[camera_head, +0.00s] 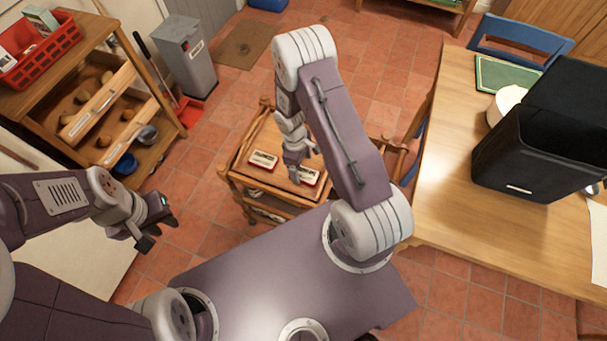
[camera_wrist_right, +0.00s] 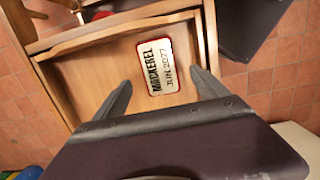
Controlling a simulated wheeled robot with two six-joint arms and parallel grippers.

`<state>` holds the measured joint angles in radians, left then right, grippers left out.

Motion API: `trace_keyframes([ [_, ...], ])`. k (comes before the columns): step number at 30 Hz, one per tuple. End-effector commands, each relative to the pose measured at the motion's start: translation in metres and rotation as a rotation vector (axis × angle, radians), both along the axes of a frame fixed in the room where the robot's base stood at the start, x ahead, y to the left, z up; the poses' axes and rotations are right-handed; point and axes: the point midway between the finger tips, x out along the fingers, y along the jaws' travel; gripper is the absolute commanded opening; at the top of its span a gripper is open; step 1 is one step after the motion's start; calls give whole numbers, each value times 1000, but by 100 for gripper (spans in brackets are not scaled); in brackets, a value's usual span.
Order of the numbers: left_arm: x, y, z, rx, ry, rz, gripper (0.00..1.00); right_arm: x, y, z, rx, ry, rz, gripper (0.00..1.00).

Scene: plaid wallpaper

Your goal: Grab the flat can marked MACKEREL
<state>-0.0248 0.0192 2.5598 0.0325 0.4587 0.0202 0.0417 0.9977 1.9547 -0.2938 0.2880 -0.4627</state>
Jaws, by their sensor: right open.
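The flat can marked MACKEREL (camera_wrist_right: 158,66) lies label up on a wooden surface in the right wrist view, with a red rim and "JUN 2027" on it. It appears between and beyond my right gripper's spread fingers (camera_wrist_right: 160,82), which hold nothing. In the head view two flat, red-rimmed cans lie on the wooden cart: a left can (camera_head: 263,159) and a right can (camera_head: 308,176). Their labels are too small to read there. My right gripper (camera_head: 294,176) is over the cart, close to the right can, which it partly hides. My left gripper (camera_head: 158,230) is open and empty, away from the cart.
The wooden cart (camera_head: 238,163) has raised rails around its top. A wooden table (camera_head: 450,215) with a black box (camera_head: 545,130) stands at the right. A shelf rack with a red basket (camera_head: 40,55) and a grey bin (camera_head: 187,60) stand at the left. Tiled floor lies between.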

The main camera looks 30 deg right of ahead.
Motion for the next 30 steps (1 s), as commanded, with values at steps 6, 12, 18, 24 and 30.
trace_keyframes([
  [6, 0, 0, -8, 0, 0, 0, 28, -5, -5, -40, 0, 4, 0, 84],
  [12, 0, 0, -8, 0, 0, 0, 28, -5, -6, -46, 1, 1, -1, 84],
  [18, 0, 0, -8, 0, 0, 0, 28, -5, -6, -45, 0, 1, 0, 53],
  [24, 0, 0, -8, 0, 0, 0, 28, -5, -6, -45, 0, 1, 0, 11],
  [30, 0, 0, -6, 0, 0, 0, 28, -4, -6, -41, 0, 0, 0, 11],
])
